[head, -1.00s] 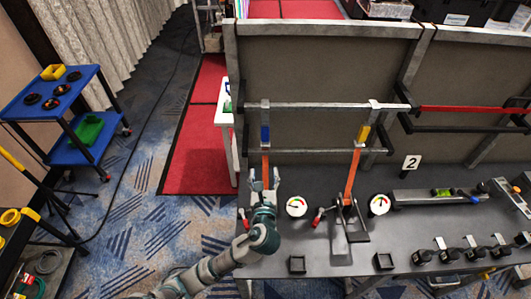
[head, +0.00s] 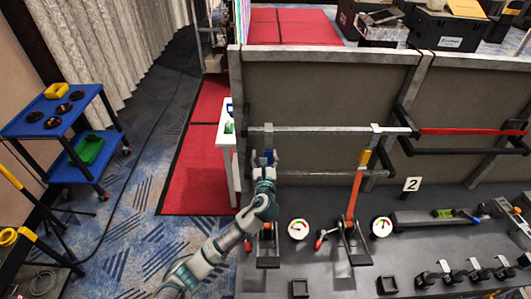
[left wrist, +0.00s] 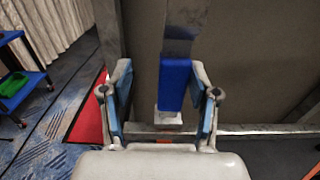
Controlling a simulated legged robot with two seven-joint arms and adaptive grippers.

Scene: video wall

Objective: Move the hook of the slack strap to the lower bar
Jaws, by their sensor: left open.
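The left strap's hook carries a blue block (head: 268,157) and hangs by the upper bar (head: 325,131). In the left wrist view the blue block (left wrist: 175,85) stands upright between my fingers, with gaps on both sides. My left gripper (head: 263,157) is open around it; its fingers also show in the left wrist view (left wrist: 160,85). The lower bar (head: 325,174) runs below the upper bar. My gripper and arm hide most of the left strap. The right strap (head: 354,195) is orange and runs straight from a yellow block (head: 365,157) to its ratchet (head: 354,245). My right gripper is out of view.
Two round gauges (head: 298,229) (head: 382,226) stand on the dark table (head: 420,235). A red-handled part (head: 321,243) lies between them. A grey panel (head: 320,85) rises behind the bars. A blue cart (head: 50,120) stands far left. A red bar (head: 470,132) lies to the right.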

